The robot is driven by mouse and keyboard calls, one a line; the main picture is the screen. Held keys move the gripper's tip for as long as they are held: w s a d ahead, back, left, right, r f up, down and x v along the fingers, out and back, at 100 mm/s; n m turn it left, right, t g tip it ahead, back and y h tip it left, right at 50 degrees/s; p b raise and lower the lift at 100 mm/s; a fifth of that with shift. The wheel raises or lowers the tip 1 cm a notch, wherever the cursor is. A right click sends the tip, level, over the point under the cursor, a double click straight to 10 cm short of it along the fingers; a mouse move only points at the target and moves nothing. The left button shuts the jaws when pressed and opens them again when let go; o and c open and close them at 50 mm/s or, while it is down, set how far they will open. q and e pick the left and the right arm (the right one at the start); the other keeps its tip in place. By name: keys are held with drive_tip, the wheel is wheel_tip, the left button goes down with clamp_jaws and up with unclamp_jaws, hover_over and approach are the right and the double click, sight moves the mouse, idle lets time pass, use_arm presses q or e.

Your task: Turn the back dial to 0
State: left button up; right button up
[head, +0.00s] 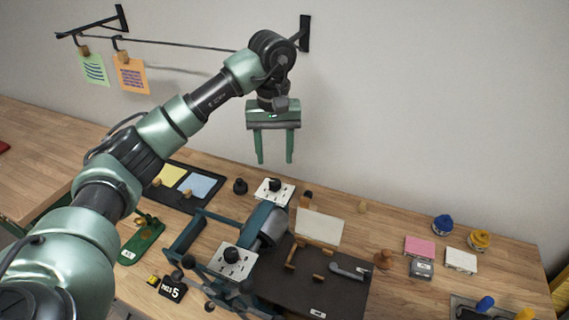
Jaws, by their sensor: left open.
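The back dial (275,185) is a black knob on a white plate with dark marks, on the wooden table near the wall. Its setting is too small to read. A second, front dial (232,255) is a similar black knob on a white plate closer to me. My left gripper (275,161) is open and empty, its two green fingers pointing down. In the picture it hangs just above the back dial, apart from it. My right gripper is not in view.
A teal and grey device (264,226) stands between the two dials. A black sign (173,289) with a white 5 is at the front. A dark mat (325,287) with a stapler-like tool (350,271) lies right. Notes hang from a wall rail (180,44).

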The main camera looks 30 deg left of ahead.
sight(275, 181)
use_arm(q)
drive_tip(key=shift+s+f+p, duration=0.1)
drive_tip(key=shift+f+p, duration=0.4)
drive_tip(key=shift+f, duration=0.3)
wheel_tip(275, 181, down, 5)
drive_tip(key=shift+s+r+p, duration=0.1)
drive_tip(key=shift+p, duration=1.05)
drive_tip(key=shift+f, duration=0.65)
clamp_jaws()
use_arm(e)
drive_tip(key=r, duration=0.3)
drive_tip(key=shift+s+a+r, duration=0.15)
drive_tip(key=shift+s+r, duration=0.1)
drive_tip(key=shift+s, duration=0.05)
